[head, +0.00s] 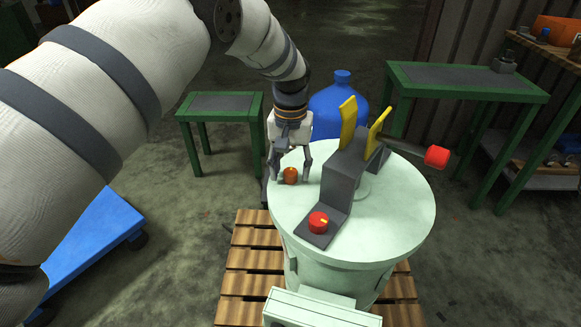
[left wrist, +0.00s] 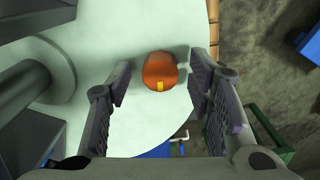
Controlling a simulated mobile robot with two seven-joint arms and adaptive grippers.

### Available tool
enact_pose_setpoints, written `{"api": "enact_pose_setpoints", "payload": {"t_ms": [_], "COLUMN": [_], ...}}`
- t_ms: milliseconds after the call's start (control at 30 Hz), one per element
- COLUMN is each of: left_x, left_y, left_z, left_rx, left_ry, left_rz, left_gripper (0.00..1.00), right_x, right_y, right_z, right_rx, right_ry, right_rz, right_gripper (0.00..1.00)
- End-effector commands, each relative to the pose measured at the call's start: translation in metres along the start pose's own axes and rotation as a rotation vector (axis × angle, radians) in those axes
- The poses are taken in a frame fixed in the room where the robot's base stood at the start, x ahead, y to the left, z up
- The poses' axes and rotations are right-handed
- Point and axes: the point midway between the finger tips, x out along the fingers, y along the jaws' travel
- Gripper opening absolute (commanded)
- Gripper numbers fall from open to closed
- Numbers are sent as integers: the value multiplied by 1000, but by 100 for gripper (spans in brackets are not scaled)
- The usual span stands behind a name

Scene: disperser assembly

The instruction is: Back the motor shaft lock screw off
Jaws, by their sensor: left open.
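An orange-red knob (head: 290,175) with a yellow mark sits on the pale green lid (head: 390,215) of the vessel, near its back left edge. It looks like the lock screw. My left gripper (head: 291,169) points down over it, with one finger on each side. In the left wrist view the knob (left wrist: 160,70) lies between the open fingers (left wrist: 160,88), with a gap on both sides. My right gripper is not in view.
A grey bracket (head: 342,180) with yellow plates stands on the lid, right of my gripper. A red dial (head: 318,222) and a red-tipped lever (head: 436,157) are nearby. A blue bottle (head: 336,105) and green tables (head: 465,80) stand behind.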

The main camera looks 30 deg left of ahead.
Motion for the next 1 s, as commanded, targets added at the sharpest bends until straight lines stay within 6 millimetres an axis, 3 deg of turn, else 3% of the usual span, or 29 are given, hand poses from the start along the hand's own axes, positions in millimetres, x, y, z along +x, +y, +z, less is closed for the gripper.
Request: {"api": "enact_pose_setpoints", "payload": {"t_ms": [167,400,533,700,1000], "left_x": [-19,-84,-108,-120,-120], "left_y": [0,0,0,0,0], "left_z": [-1,-1,-1,0,0], "left_rx": [0,0,0,0,0], "left_ry": [4,5,3,0,0], "left_rz": [1,1,0,-1,0], "left_gripper": [47,47,47,47,47], "right_x": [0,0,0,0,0], "right_y": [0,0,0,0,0], "right_z": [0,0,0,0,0], "right_rx": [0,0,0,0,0], "right_ry": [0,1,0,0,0], "right_rz": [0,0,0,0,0], "right_gripper": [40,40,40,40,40]}}
